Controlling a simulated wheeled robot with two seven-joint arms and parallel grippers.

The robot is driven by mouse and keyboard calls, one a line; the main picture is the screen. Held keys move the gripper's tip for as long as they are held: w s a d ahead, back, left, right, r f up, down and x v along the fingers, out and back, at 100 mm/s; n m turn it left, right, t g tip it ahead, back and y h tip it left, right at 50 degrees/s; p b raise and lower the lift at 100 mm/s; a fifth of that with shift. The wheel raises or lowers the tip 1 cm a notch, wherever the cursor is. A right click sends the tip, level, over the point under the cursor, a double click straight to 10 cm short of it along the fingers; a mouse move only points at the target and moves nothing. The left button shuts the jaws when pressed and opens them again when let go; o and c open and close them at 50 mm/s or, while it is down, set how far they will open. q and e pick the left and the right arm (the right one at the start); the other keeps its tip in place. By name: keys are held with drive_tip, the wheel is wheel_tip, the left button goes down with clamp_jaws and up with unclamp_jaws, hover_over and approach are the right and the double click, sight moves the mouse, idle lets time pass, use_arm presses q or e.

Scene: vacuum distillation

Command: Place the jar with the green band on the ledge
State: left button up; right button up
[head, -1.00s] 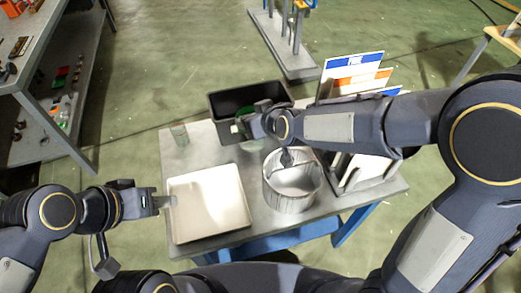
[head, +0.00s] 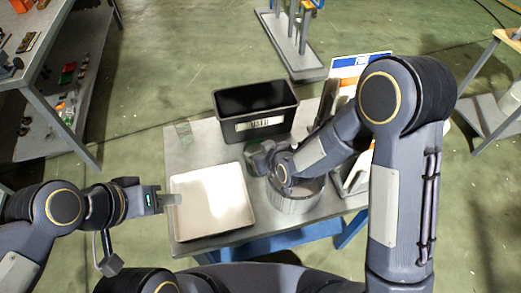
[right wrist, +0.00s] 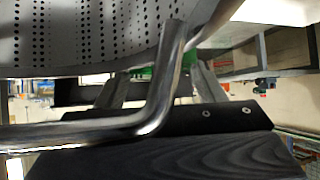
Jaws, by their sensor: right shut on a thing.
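My right gripper (head: 256,153) is low over the table, between the white tray and the round metal basket. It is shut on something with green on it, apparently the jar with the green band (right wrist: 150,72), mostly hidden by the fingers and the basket. In the right wrist view the two fingers lie either side of the green patch. My left gripper (head: 168,200) is over the left edge of the tray; its finger gap is too small to judge. I cannot pick out a clear ledge.
The white tray (head: 212,203) lies on the grey table. The perforated metal basket (head: 297,203) stands beside my right gripper; its wall and a bent metal bar (right wrist: 165,85) are close in the wrist view. A black labelled bin (head: 256,108) and a small clear greenish vessel (head: 184,132) are behind.

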drive_tip(key=shift+f, duration=0.1)
drive_tip(key=o, duration=1.5)
drive_tip(key=shift+c, duration=0.2)
drive_tip(key=v, duration=1.2)
drive_tip(key=shift+b, duration=0.35)
